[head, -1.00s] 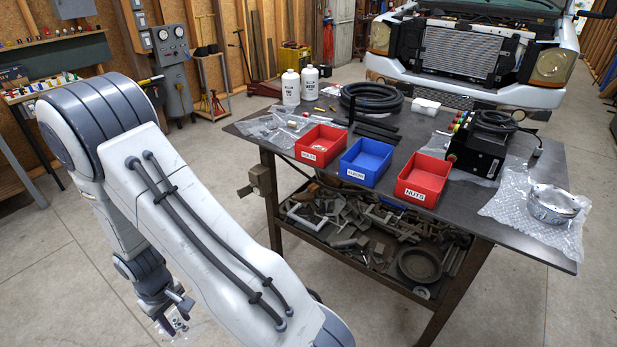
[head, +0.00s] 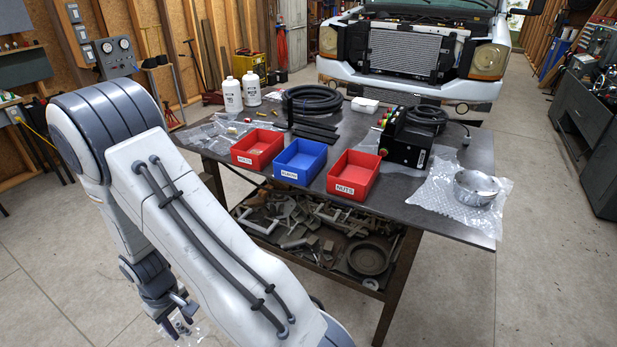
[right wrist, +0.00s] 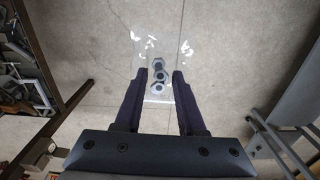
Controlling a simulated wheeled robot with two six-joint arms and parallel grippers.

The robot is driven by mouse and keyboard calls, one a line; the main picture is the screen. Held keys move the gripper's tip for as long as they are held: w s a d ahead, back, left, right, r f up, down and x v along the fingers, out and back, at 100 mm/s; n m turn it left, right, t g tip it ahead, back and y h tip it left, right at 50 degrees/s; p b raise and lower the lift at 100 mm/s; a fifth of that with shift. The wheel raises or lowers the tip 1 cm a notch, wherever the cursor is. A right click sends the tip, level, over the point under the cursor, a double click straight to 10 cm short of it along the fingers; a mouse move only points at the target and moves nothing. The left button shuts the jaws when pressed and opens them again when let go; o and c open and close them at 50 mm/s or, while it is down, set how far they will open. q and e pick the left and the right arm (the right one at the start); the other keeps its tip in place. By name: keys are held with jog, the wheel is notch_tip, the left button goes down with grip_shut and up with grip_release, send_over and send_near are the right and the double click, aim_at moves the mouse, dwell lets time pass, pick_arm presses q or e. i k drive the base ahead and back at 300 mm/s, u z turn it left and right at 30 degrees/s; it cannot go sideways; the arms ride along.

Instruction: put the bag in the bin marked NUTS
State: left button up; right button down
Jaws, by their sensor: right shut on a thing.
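My right gripper (head: 180,314) hangs at the lower left of the head view, well off the table and near the floor side. In the right wrist view my right gripper (right wrist: 159,82) is shut on a clear plastic bag (right wrist: 158,60) with several metal nuts in it. The bag shows only faintly in the head view (head: 198,330). The bin marked NUTS (head: 342,188) is the right-hand red bin at the front edge of the table, and it looks empty. My left gripper is not in view.
A blue bin (head: 290,175) and another red bin (head: 247,161) stand left of the NUTS bin on the dark table (head: 400,213). A black box (head: 402,150) stands behind right. A metal ring (head: 475,190) lies on bubble wrap. Open floor lies right of the table.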

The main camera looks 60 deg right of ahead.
aim_at(355, 181)
jog(key=z, duration=1.25)
jog(key=i, duration=0.1)
